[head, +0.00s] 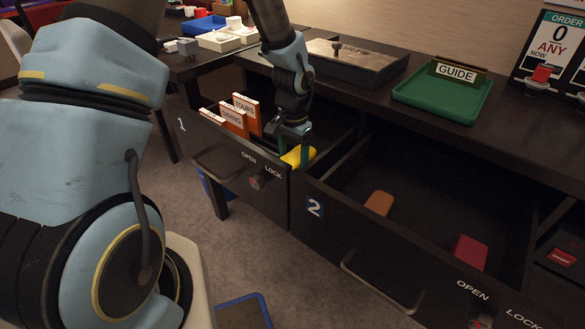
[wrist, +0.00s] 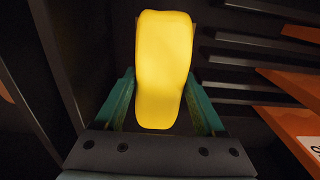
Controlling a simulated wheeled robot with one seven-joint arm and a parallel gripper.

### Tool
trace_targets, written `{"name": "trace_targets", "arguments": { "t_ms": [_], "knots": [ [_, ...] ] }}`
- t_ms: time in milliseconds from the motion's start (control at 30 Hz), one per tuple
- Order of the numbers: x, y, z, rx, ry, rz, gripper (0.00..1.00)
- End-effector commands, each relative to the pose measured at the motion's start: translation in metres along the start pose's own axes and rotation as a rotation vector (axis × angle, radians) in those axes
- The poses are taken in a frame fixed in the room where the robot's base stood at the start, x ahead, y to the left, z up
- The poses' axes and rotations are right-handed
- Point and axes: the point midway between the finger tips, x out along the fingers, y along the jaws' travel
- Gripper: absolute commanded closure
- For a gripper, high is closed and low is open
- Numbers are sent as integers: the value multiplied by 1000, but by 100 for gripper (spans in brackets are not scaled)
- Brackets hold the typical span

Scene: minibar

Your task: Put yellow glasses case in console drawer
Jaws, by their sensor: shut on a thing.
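The yellow glasses case (head: 298,156) is between the green fingers of my gripper (head: 294,143), which points down into the open drawer marked 1 (head: 230,165). The case is at the right end of that drawer, behind its front panel. In the wrist view the case (wrist: 163,65) fills the space between the two fingers, lengthwise away from the palm. Whether it touches the drawer floor is hidden. The open drawer marked 2 (head: 390,255) holds an orange case (head: 379,203) and a red case (head: 469,252).
Orange-and-white booklets (head: 233,118), labelled TOURS and DINING, stand in drawer 1 left of my gripper; orange edges (wrist: 285,95) show in the wrist view. A dark lidded box (head: 355,62) and a green tray (head: 442,95) with a GUIDE sign sit on the counter.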

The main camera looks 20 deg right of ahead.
Motion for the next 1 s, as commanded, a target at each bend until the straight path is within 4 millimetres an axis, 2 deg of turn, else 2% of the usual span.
{"name": "trace_targets", "arguments": {
  "t_ms": [100, 200, 567, 600, 700, 1000],
  "knots": [
    [19, 1, 1, 2, -3, 1, 89],
    [29, 1, 0, 1, -1, 1, 89],
    [33, 0, 0, 1, -1, 0, 89],
    [32, 0, 0, 1, -1, 0, 25],
    [32, 0, 0, 1, 0, 0, 16],
    [27, 0, 0, 1, 1, 0, 16]
  ]
}}
